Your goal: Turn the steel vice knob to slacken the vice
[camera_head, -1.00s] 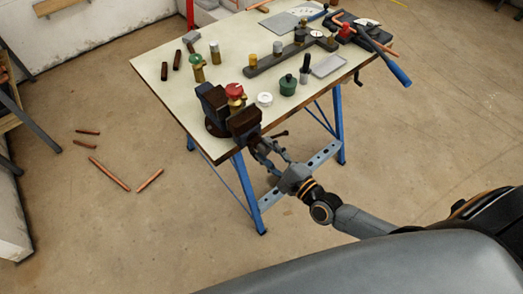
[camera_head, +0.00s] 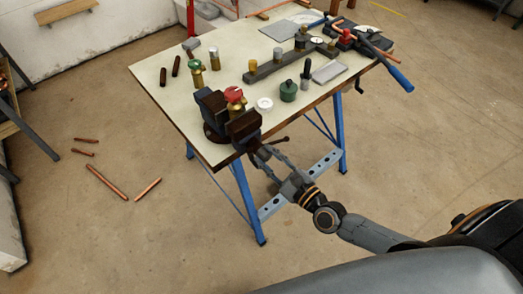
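The dark vice (camera_head: 243,126) is fixed at the near corner of the workbench. A brass valve with a red cap (camera_head: 234,95) stands at its jaws; I cannot tell how tightly it is held. A dark handle bar (camera_head: 279,138) sticks out at the vice's front. My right gripper (camera_head: 266,155) reaches up from the lower right to the vice's screw end. Its two fingers lie on either side of that end, with a gap between them lower down. The steel knob is not clearly visible there, and contact cannot be judged. My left gripper is out of view.
On the workbench (camera_head: 165,103) stand a green-capped brass valve (camera_head: 196,72), a white ring (camera_head: 265,104), a green bottle (camera_head: 288,90) and a grey bar fixture (camera_head: 265,71). A blue-handled tool (camera_head: 394,74) overhangs the right edge. Copper pipes (camera_head: 105,182) lie on the floor.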

